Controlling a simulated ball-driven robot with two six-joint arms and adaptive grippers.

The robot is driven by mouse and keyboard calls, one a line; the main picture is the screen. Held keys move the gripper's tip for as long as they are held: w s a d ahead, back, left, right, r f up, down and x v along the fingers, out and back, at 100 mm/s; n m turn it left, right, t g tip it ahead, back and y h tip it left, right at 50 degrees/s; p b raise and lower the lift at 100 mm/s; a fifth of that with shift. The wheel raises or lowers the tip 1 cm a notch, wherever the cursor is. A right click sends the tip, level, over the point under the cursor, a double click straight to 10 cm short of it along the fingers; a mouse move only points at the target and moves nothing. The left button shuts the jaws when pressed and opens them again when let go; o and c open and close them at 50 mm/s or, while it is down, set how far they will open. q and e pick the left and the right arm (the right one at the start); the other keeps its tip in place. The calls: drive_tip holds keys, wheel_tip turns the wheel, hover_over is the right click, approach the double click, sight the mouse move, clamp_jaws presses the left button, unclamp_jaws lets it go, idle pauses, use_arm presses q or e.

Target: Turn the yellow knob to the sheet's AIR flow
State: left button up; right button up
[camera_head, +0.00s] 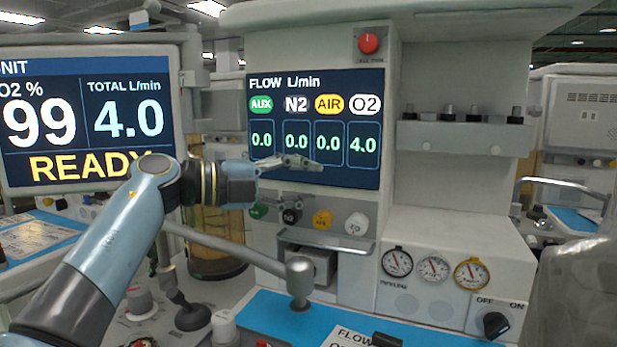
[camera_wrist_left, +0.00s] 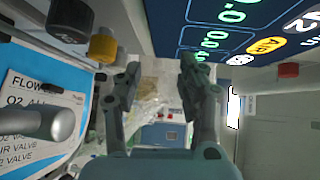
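The yellow knob (camera_head: 322,219) is on the cart's front panel, between the black knob (camera_head: 290,215) and the white knob (camera_head: 356,223). It also shows in the left wrist view (camera_wrist_left: 102,47), left of the fingers. My left gripper (camera_head: 305,164) is above the knobs, in front of the flow display (camera_head: 312,84), apart from the yellow knob. In the left wrist view its fingers (camera_wrist_left: 158,75) are spread and empty. The display reads AIR 0.0 and O2 4.0. The flow sheet (camera_wrist_left: 35,105) is partly covered; its AIR value cannot be read. My right gripper is not in view.
A green knob (camera_head: 258,210) is at the row's left end. A metal rail (camera_head: 325,238) runs below the knobs. A grey jointed bar (camera_head: 235,251) crosses in front below my left arm. Gauges (camera_head: 433,268) and an OFF/ON switch (camera_head: 493,323) are at the lower right.

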use_arm(q)
drive_tip(key=s+a+r+p, duration=0.4)
drive_tip(key=s+a+p, duration=0.1)
drive_tip(key=a+p, duration=0.2)
drive_tip(key=shift+r, duration=0.15)
idle(0.6)
drive_tip(key=shift+d, duration=0.1)
drive_tip(key=shift+p, duration=0.4)
